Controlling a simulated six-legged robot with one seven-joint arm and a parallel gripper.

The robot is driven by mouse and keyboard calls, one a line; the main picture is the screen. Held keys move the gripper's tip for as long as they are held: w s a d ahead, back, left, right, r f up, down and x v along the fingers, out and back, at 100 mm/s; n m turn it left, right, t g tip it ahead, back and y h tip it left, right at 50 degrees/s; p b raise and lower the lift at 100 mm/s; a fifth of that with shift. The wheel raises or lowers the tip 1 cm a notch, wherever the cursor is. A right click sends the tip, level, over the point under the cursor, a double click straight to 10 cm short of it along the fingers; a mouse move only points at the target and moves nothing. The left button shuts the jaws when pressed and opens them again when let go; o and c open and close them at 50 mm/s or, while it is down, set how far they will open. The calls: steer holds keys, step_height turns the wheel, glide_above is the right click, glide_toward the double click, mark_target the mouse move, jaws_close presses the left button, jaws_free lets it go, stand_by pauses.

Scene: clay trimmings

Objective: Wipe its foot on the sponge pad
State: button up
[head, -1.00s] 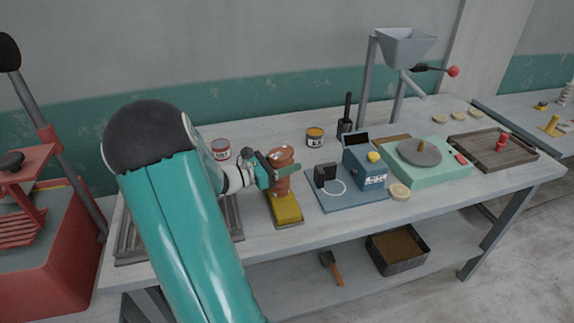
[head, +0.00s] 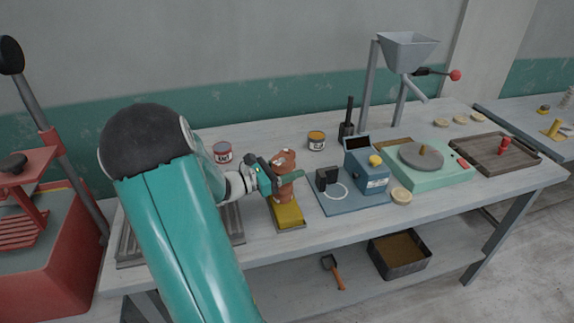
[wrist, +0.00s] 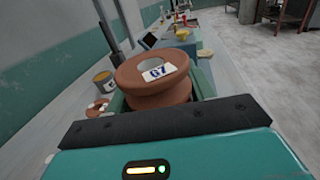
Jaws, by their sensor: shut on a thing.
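A brown clay pot (head: 285,194) with a flared rim is held above the near-middle of the bench. In the wrist view the pot (wrist: 152,72) shows its round rim, an open top and a white label with dark blue marks. My gripper (head: 280,178) is shut around its waist from the left; a green finger shows on its near side. The yellow sponge pad (head: 287,214) lies in a dark tray directly below the pot. The pot's foot is at the pad's far part; I cannot tell whether they touch. The wrist view hides the foot and the pad.
A blue board (head: 335,206) with a black block and a blue device (head: 367,178) stands close right of the pad. A grey slatted tray (head: 232,222) lies left, partly behind my arm. A pale disc (head: 401,196) lies right.

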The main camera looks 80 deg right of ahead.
steer(key=shift+s+a, duration=1.35)
steer(key=shift+a, duration=0.9)
steer(key=shift+w+d, duration=0.7)
steer(key=shift+d, duration=0.45)
steer(key=shift+w+d, duration=0.65)
steer(key=shift+d, duration=0.5)
steer(key=shift+w+d, duration=0.7)
steer(key=shift+d, duration=0.45)
steer(key=shift+r, duration=0.15)
step_height(320, 180, up, 7)
steer(key=shift+a, duration=0.15)
